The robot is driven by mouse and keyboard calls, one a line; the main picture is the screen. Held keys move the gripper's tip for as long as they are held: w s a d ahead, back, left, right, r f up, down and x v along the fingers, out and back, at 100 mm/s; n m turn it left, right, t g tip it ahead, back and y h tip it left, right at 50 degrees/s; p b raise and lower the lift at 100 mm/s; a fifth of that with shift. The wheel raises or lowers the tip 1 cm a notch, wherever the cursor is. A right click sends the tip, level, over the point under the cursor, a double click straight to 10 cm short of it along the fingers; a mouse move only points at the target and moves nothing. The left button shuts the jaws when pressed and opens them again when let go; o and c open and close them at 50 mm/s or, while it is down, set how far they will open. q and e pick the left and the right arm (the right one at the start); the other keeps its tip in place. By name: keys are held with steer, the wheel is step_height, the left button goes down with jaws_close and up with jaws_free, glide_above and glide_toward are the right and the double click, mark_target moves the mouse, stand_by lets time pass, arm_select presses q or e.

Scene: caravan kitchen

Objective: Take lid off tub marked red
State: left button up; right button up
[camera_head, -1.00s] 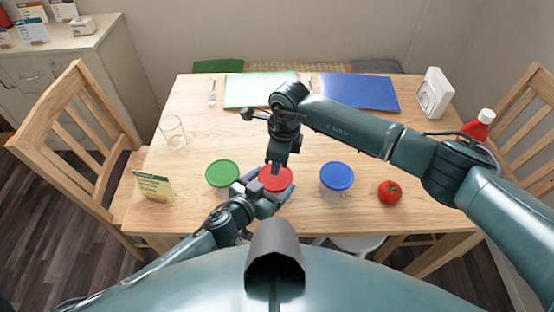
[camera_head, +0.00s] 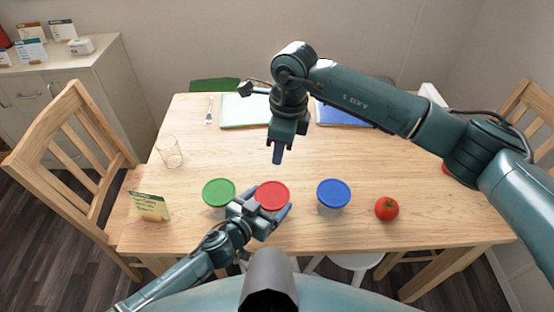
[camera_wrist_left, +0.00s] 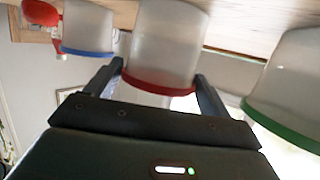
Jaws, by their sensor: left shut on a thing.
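The tub with the red lid (camera_head: 272,193) stands on the table between the other two tubs, its lid in place. In the left wrist view, which is upside down, its cloudy body (camera_wrist_left: 168,45) and red rim (camera_wrist_left: 158,87) show. My left gripper (camera_head: 264,206) is shut on this tub, one finger on each side near the lid. My right gripper (camera_head: 277,154) is in the air beyond the red lid, apart from it, fingers pointing down. I see it edge-on and cannot tell how far its fingers are apart. No lid shows in it.
A green-lidded tub (camera_head: 219,192) stands left and a blue-lidded tub (camera_head: 334,193) right. A tomato (camera_head: 387,209) lies further right. The middle of the table is mostly clear.

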stand_by(0.3)
arm_select(q)
steer(key=o, duration=1.3)
